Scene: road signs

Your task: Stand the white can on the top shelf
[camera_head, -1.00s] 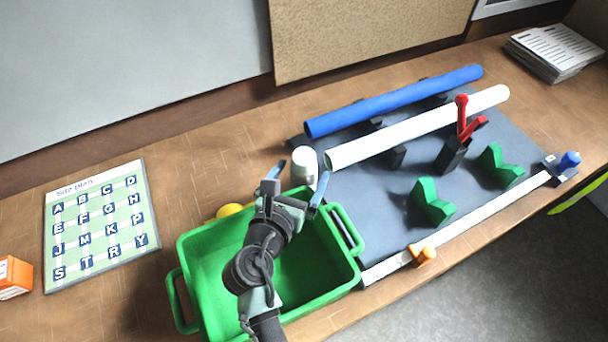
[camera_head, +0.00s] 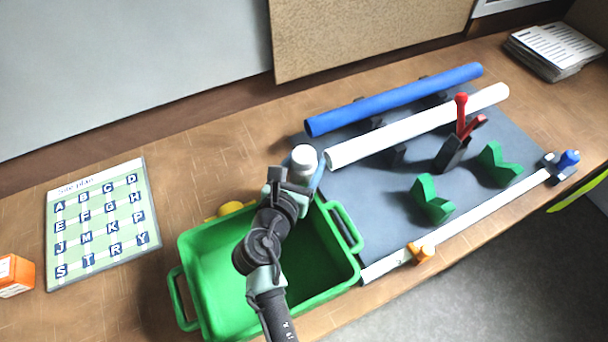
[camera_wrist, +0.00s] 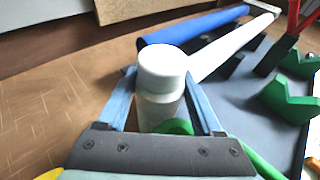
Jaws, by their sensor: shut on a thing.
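The white can (camera_head: 304,160) stands upright on the table near the left edge of the dark mat, behind the green crate. It also shows in the wrist view (camera_wrist: 161,80), between the two blue fingers. My gripper (camera_head: 302,172) is shut on the can, with one finger on each side. The lower part of the can is partly hidden by my gripper in the head view. No shelf is visible in either view.
The green crate (camera_head: 205,280) stands just in front of the can. A blue tube (camera_head: 395,100) and a white tube (camera_head: 420,127) lie across black supports on the mat (camera_head: 385,225). Green V-blocks (camera_head: 431,201) stand to the right. A letter board (camera_head: 100,225) lies at the left.

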